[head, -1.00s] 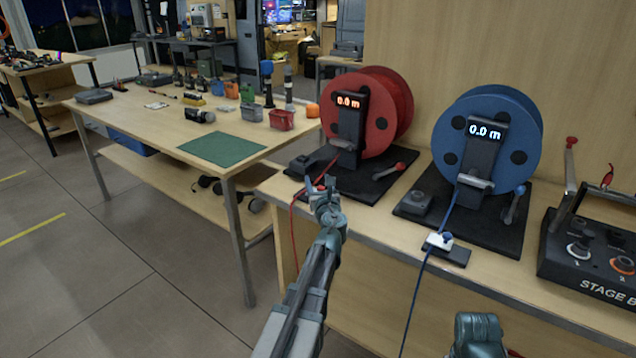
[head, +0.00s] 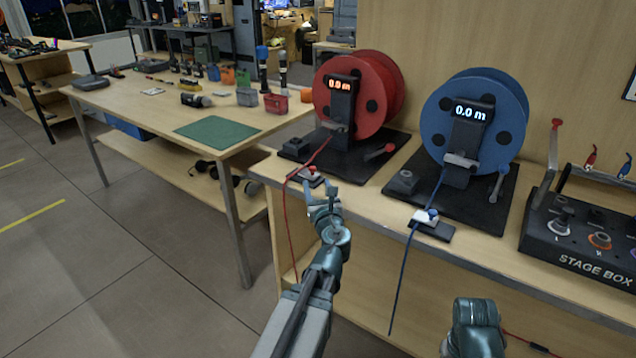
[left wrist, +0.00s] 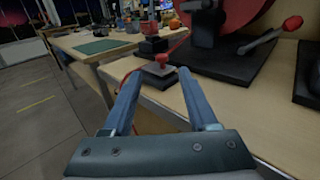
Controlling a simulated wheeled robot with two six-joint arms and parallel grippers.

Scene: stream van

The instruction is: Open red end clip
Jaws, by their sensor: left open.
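The red end clip (head: 311,173) is a small pale block with a red top on a dark base, at the bench's front edge before the red cable reel (head: 352,103). The red cable (head: 291,208) runs from the reel past the clip and hangs over the edge. In the left wrist view the clip (left wrist: 160,68) stands upright ahead, between the finger lines. My left gripper (head: 322,194) is open and empty, just in front of the clip and apart from it. In the left wrist view its fingers (left wrist: 160,88) are spread wide. My right gripper is out of view; part of my right arm shows.
A red-knobbed lever (head: 382,150) is beside the red reel. A table with a green mat (head: 217,132) stands left. Open floor lies before it.

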